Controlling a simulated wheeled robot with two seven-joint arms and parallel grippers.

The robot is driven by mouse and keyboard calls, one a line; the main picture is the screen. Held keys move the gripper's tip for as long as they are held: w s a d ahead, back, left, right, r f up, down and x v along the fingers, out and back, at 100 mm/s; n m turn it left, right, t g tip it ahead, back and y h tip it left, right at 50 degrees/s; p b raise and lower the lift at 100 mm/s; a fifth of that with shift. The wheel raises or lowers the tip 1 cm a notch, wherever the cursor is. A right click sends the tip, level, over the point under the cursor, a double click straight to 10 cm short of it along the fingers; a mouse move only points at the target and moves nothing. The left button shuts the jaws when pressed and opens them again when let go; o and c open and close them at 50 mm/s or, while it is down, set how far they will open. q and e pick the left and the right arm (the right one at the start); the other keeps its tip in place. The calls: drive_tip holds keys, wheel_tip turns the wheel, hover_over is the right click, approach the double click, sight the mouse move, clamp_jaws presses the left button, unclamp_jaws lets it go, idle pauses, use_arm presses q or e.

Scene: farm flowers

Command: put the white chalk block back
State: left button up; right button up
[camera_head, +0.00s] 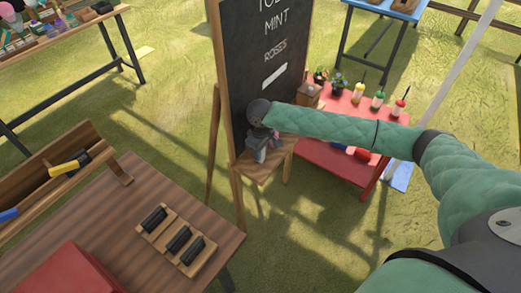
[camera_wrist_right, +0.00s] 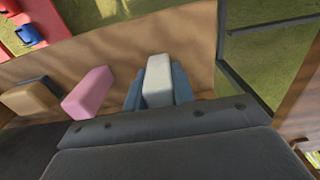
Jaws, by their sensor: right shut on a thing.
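My right gripper (camera_head: 256,151) is at the wooden ledge (camera_head: 254,174) at the foot of the chalkboard (camera_head: 245,75). In the right wrist view its two fingers (camera_wrist_right: 157,88) are shut on the white chalk block (camera_wrist_right: 157,76), one on each side. The block is over the ledge; I cannot tell whether it touches the wood. A pink chalk block (camera_wrist_right: 90,92) lies on the ledge just left of the fingers. My left gripper is not in view.
A red table (camera_head: 340,160) with bottles and small pots stands right of the chalkboard. Grass is open between the tables.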

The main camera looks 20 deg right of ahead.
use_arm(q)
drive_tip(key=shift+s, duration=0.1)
use_arm(e)
drive_tip(key=shift+f, duration=0.1)
drive_tip(key=o, duration=1)
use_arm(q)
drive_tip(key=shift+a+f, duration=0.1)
use_arm(e)
wheel_tip(320, 180, up, 11)
drive_tip(key=b, duration=0.4)
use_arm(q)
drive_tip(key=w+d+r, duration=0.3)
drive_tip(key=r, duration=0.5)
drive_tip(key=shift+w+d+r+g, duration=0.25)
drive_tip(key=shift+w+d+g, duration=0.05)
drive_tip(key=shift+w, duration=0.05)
use_arm(e)
drive_tip(key=shift+r, duration=0.55)
